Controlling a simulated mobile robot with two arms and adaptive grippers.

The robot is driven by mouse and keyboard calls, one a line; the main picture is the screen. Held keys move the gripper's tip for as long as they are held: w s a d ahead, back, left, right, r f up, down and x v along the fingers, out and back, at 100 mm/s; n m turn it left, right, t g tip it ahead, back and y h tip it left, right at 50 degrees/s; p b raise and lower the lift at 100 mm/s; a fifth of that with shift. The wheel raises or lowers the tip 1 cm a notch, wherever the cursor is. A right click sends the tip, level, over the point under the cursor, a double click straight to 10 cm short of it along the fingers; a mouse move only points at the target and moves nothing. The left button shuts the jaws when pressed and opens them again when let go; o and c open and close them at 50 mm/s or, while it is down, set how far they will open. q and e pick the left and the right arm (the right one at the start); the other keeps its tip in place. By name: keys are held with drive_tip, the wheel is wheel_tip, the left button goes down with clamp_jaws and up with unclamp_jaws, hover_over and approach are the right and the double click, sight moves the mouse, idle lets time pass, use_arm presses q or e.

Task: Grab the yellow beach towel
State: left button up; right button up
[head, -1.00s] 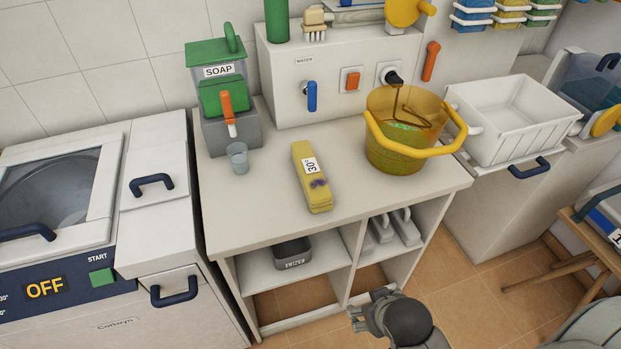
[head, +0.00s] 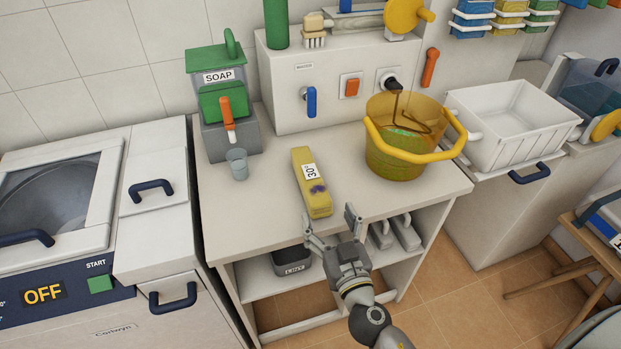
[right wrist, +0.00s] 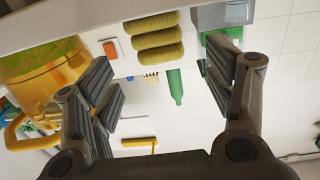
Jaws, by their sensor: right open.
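The yellow beach towel (head: 307,187) lies folded into a long narrow bundle on the white counter, with a white "30°" label and a purple stain on it. In the right wrist view its folded end (right wrist: 156,42) shows as stacked yellow layers, between and beyond the fingers. My right gripper (head: 330,224) is open and empty at the counter's front edge, just in front of the towel's near end and apart from it. Its spread fingers also show in the right wrist view (right wrist: 163,85). My left gripper is not in view.
A yellow bucket (head: 393,158) stands right of the towel on the counter (head: 250,215). A small cup (head: 237,163) and a green-and-grey soap dispenser (head: 228,133) stand left. A grey bin (head: 290,264) sits on the shelf below. Counter around the towel is clear.

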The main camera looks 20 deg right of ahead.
sight(316, 186)
drive_tip(key=w+p, duration=0.1)
drive_tip(key=w, duration=0.3)
drive_tip(key=shift+w+d+p, duration=0.1)
drive_tip(key=shift+w+p, duration=0.2)
drive_tip(key=shift+w, duration=0.1)
drive_tip(key=shift+w+r+p, duration=0.25)
drive_tip(key=shift+w+p, duration=0.15)
drive_tip(key=shift+w, duration=0.15)
drive_tip(key=w+p, duration=0.1)
drive_tip(key=w, duration=0.3)
drive_tip(key=shift+f, duration=0.2)
drive_tip(key=shift+c, duration=0.4)
drive_tip(key=c, duration=1)
